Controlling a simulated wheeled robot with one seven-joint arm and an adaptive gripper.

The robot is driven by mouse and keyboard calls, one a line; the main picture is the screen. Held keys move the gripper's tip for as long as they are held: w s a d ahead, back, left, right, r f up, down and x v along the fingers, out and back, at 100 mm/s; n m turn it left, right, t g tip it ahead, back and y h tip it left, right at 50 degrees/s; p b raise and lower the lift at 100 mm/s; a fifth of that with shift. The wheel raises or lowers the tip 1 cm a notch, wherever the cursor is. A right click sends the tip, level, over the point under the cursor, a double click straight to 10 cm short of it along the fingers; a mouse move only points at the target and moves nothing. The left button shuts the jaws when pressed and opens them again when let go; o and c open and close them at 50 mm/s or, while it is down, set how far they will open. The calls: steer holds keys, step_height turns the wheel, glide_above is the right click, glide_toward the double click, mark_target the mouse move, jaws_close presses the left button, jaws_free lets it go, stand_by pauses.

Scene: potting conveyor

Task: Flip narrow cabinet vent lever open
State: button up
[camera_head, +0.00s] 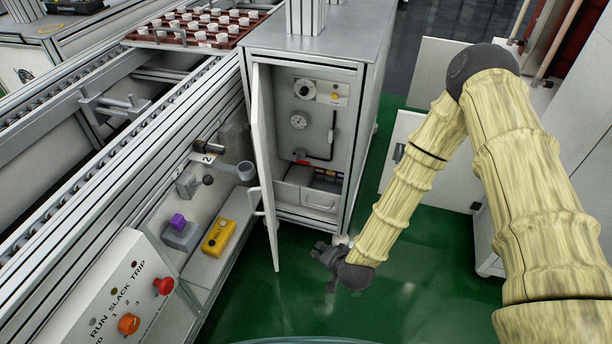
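The narrow cabinet (352,190) stands in the middle with its white door (264,165) swung open to the left. Inside on the back wall are a round gauge (298,121), a panel with a dial and yellow button (320,92), and a thin dark bent pipe or lever (332,135). A small red piece (302,162) shows at its lower left end. I cannot tell for sure which part is the vent lever. My gripper (325,262) is low in front of the cabinet, right of the door's lower edge, apart from both.
A drawer or bin (308,192) with a handle sits low in the cabinet. The conveyor (130,95) and a control panel (110,295) with red and orange knobs are at left. A white cabinet (435,75) stands right. Green floor (400,290) is clear below.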

steer(key=w+a+f+m+t+b, duration=0.2)
steer(key=w+a+t+b, duration=0.1)
steer(key=w+b, duration=0.45)
steer(key=w+a+f+m+t+b, duration=0.25)
steer(key=w+b, duration=0.35)
steer(key=w, duration=0.3)
steer(key=m+t+h+b, duration=0.2)
steer(key=m+t+b, duration=0.4)
steer(key=b, duration=0.7)
glide_toward(306, 164)
steer(key=shift+m+g, duration=0.35)
steer(key=shift+g, duration=0.3)
steer(key=shift+w+a+r+b, duration=0.2)
steer(key=shift+w+b, duration=0.7)
steer(key=shift+w, duration=0.85)
steer(key=shift+w+a+r+b, duration=0.1)
steer(key=shift+w+r+b, duration=0.1)
steer(key=shift+w+b, duration=1.15)
steer(key=shift+w+a+r+b, duration=0.15)
steer(key=shift+w+b, duration=0.35)
steer(key=shift+w, duration=1.65)
steer(key=shift+d, duration=0.1)
jaws_close()
